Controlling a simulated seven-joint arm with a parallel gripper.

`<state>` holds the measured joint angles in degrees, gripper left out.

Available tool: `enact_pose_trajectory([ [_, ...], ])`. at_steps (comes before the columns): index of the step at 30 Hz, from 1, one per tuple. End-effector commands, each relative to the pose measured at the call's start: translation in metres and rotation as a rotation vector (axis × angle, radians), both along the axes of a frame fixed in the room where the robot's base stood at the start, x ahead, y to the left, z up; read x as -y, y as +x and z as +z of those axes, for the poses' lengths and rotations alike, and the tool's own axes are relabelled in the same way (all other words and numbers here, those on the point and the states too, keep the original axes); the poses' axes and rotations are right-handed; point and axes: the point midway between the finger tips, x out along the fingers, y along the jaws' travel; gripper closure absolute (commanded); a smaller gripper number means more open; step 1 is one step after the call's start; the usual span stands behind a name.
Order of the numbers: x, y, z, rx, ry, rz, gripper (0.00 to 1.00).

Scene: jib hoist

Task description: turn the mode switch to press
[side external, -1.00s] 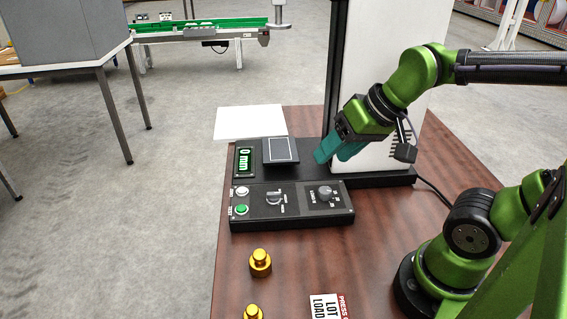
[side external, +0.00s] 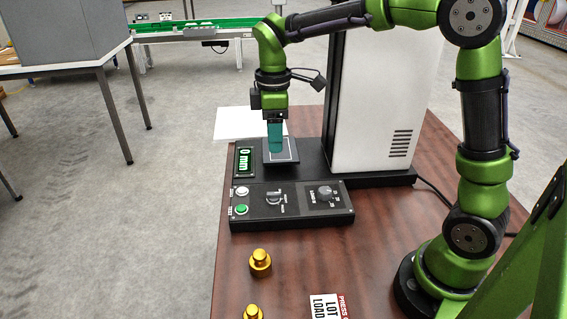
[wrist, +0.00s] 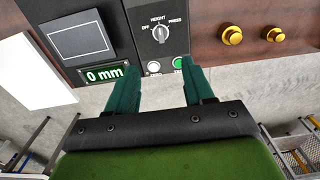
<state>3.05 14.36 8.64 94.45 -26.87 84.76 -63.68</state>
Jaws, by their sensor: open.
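The mode switch (side external: 274,198) is a grey knob on the black control panel (side external: 300,213). In the wrist view the mode switch (wrist: 161,34) has OFF, HEIGHT and PRESS printed around it, and its handle appears to line up with HEIGHT. My gripper (side external: 275,150) points down above the dark square plate behind the panel, apart from the switch. In the wrist view the teal fingers of my gripper (wrist: 157,62) are spread with nothing between them, and the switch shows just beyond the tips.
A second knob (side external: 325,193) sits right of the switch. A white button (side external: 242,192) and a green button (side external: 241,209) are at its left. The display (side external: 244,162) reads 0 mm. A tall white column (side external: 375,110) stands at the right. Brass weights (side external: 260,263) stand in front.

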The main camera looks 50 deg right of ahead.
Motion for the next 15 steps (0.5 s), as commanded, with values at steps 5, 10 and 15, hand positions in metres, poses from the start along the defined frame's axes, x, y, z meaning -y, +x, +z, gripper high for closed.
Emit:
enact_pose_trajectory([
  [5,0.000,-0.001,-0.034,-0.006,0.001,-0.002,0.48],
  [10,0.000,-0.002,-0.072,-0.006,0.002,-0.003,0.48],
  [15,0.000,-0.002,-0.109,-0.005,0.002,-0.003,0.48],
])
